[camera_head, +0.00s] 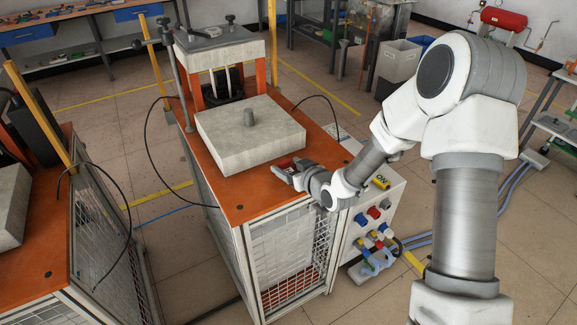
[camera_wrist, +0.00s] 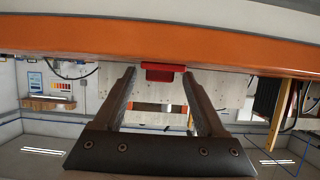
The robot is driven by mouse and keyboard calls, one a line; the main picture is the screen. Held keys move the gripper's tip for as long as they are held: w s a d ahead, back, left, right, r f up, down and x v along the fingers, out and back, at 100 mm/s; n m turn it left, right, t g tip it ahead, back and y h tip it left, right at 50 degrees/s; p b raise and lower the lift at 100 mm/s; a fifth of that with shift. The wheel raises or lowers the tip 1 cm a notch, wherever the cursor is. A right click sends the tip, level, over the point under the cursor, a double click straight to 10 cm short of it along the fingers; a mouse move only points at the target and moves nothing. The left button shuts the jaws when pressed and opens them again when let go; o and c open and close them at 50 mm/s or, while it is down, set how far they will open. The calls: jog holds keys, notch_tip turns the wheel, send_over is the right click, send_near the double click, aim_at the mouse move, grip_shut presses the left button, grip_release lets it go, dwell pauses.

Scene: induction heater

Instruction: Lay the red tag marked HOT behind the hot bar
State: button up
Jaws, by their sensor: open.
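The red tag (camera_head: 284,162) lies on the orange tabletop at the front of a pale block, partly hidden by my gripper. In the wrist view, which looks upside down, the red tag (camera_wrist: 160,72) shows between the two fingertips; no lettering is readable. My gripper (camera_head: 288,171) is low over the tabletop near its right edge. In the wrist view my gripper (camera_wrist: 162,74) is open, a finger on each side of the tag with gaps.
The pale square block (camera_head: 240,150) fills much of the orange tabletop (camera_head: 243,200). A press-like frame (camera_head: 222,48) with upright rods stands behind it. A control box (camera_head: 372,205) with coloured plugs is at the right. Black cables loop beside the table. The tabletop's front strip is clear.

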jog(key=shift+d+r, duration=0.1)
jog(key=shift+r, duration=0.2)
jog(key=s+d+r+m+g+h+p, duration=0.1)
jog(key=s+d+r+m+g+h, duration=0.15)
jog(key=s+d+r+h, duration=0.9)
jog(key=s+d+r+m+g+y, duration=0.1)
jog(key=s+d+r, duration=0.1)
jog(key=s+r, duration=0.35)
jog(key=s+d+r+m+g+y, duration=0.1)
jog(key=s+d+r+m+y, duration=0.1)
jog(key=s, duration=0.7)
jog(key=s+d+r+m+g+y, duration=0.1)
jog(key=s+d+r, duration=0.2)
jog(key=s, duration=0.4)
notch_tip(320, 180, up, 7)
jog(key=p, duration=0.7)
jog(key=shift+w+a, duration=0.2)
jog(key=shift+w, duration=0.05)
